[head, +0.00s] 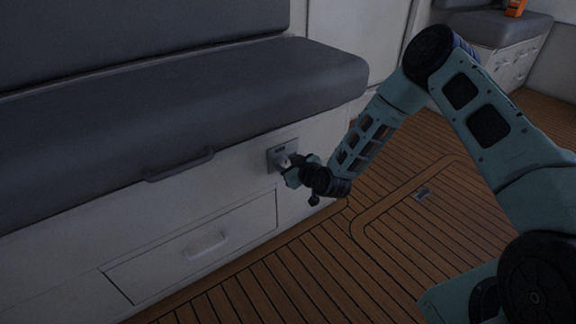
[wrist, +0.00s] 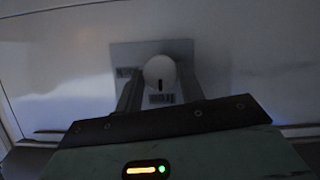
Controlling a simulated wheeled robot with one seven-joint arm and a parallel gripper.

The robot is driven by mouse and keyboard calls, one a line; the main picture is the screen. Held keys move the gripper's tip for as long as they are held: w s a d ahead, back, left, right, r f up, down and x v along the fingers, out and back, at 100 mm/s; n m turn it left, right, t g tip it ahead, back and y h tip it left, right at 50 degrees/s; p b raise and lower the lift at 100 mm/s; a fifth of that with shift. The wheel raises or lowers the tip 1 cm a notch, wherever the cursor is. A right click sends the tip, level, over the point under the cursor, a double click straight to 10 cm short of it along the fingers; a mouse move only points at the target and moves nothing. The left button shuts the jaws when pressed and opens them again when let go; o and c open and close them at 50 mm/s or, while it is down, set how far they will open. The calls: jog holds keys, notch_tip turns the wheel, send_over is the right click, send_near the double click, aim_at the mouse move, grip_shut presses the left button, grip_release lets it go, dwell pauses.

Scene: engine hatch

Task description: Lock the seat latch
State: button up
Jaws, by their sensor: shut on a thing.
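The seat latch is a grey plate (head: 275,158) on the white front panel below the bench cushion, at the middle of the head view. In the wrist view the plate (wrist: 185,50) carries a round pale knob (wrist: 160,71) with a short dark mark on its lower part. My gripper (head: 289,167) is at the latch, and in the wrist view my gripper (wrist: 160,88) has one finger on each side of the knob, shut on it. The dark mark points down in the picture. The fingers hide part of the plate.
A grey bench cushion (head: 180,115) overhangs above, with a dark handle (head: 180,166) left of the latch. A drawer (head: 200,250) with a pale handle sits below left. The slatted wooden floor has a hatch (head: 440,200) at right. An orange object (head: 516,8) lies on a far seat.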

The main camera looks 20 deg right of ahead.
jog(key=m+y, duration=0.1)
jog(key=m, duration=0.2)
jog(key=shift+d+f+y, duration=0.1)
jog(key=shift+d+y, duration=0.1)
jog(key=shift+y, duration=0.2)
jog(key=m+y, duration=0.2)
jog(key=m, duration=0.1)
jog(key=shift+d+f+g, duration=0.15)
jog(key=shift+f+g, duration=0.05)
jog(key=shift+g, duration=0.2)
jog(key=m+y+b, duration=0.2)
jog(key=m+b, duration=0.1)
jog(key=shift+f+m, duration=0.25)
jog(key=shift+m, duration=0.05)
jog(key=shift+m+t+y+b, duration=0.6)
jog(key=shift+m+y+b, duration=0.2)
jog(key=shift+m+b, duration=0.75)
jog(key=shift+m, duration=0.25)
jog(key=shift+c, duration=0.2)
jog(key=o, duration=1)
jog(key=shift+w+d+r, duration=0.1)
